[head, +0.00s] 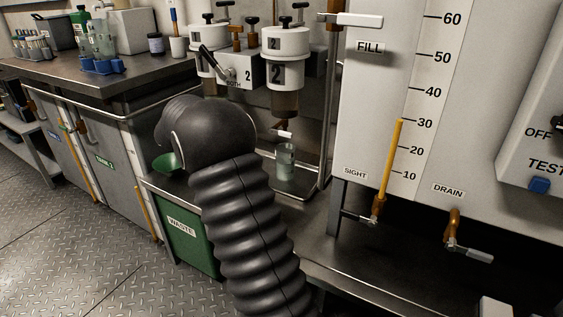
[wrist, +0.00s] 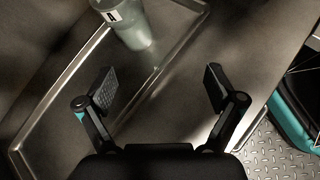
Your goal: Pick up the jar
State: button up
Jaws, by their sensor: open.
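A translucent grey-green jar (head: 285,165) stands upright on a metal tray (head: 306,188) below the spout of the unit marked 2. In the wrist view the jar (wrist: 132,28) is at the top, left of centre, with a small black-and-white label; its top is cut off by the picture edge. My gripper (wrist: 158,87) is open and empty, its two fingers apart. The jar lies beyond the fingertips, nearer the left finger's side, and is not between them. In the head view my arm hides the gripper.
The tray's raised rim (wrist: 52,92) runs around the jar. The dispenser's spout and lever (head: 283,132) hang just above the jar. A large white tank (head: 400,130) with a drain valve (head: 455,225) stands to the right. A green waste bin (head: 190,240) is below left.

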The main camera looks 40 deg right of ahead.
aim_at(286, 169)
jog(key=shift+n+g+h, duration=0.6)
jog(key=shift+n+h, duration=0.2)
jog(key=w+d+f, duration=0.1)
jog(key=w, duration=0.1)
jog(key=w+d+f, duration=0.1)
jog(key=shift+w+d+f+p, duration=0.3)
jog(key=shift+w+p, duration=0.05)
jog(key=shift+w+d+f, duration=0.25)
jog(key=shift+d+f, duration=0.1)
jog(key=shift+d, duration=0.05)
jog(key=b+x, duration=0.1)
jog(key=x, duration=1.2)
jog(key=shift+d, duration=0.25)
jog(key=c, duration=1.4)
jog(key=shift+c, duration=0.7)
jog(key=shift+r, duration=0.1)
